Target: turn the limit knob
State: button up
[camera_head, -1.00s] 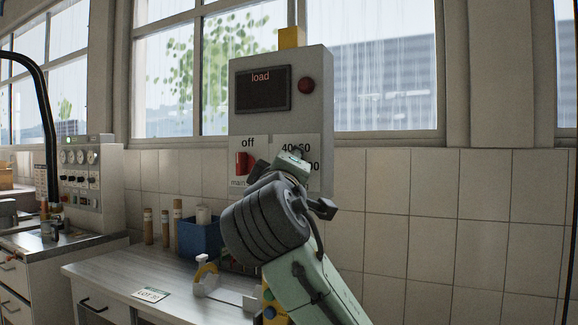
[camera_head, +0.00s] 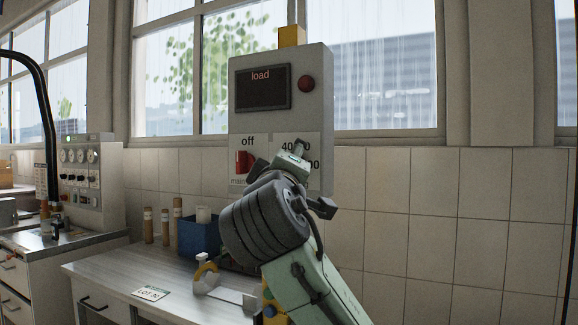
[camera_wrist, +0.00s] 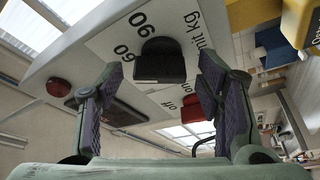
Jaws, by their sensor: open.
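The limit knob (camera_wrist: 163,62) is a black knob on a white plate with numbers, the word "limit kg" partly readable, in the wrist view. My gripper (camera_wrist: 158,68) is open, its two padded fingers on either side of the knob in the picture; I cannot tell whether they touch it. In the head view my gripper (camera_head: 291,157) is at the lower right of the grey control box (camera_head: 322,120) and hides the knob there. The number plate (camera_head: 285,143) is partly covered.
A red main switch (camera_head: 242,161) sits left of the knob; it also shows in the wrist view (camera_wrist: 195,132). Above are a dark display (camera_head: 263,88) reading "load" and a red round button (camera_head: 306,84). A blue bin (camera_head: 198,237) stands on the bench (camera_head: 110,268) below.

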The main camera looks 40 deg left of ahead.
jog(key=v, duration=1.1)
jog(key=shift+s+d, duration=0.25)
jog(key=shift+a+f, duration=0.1)
jog(key=shift+f, duration=0.05)
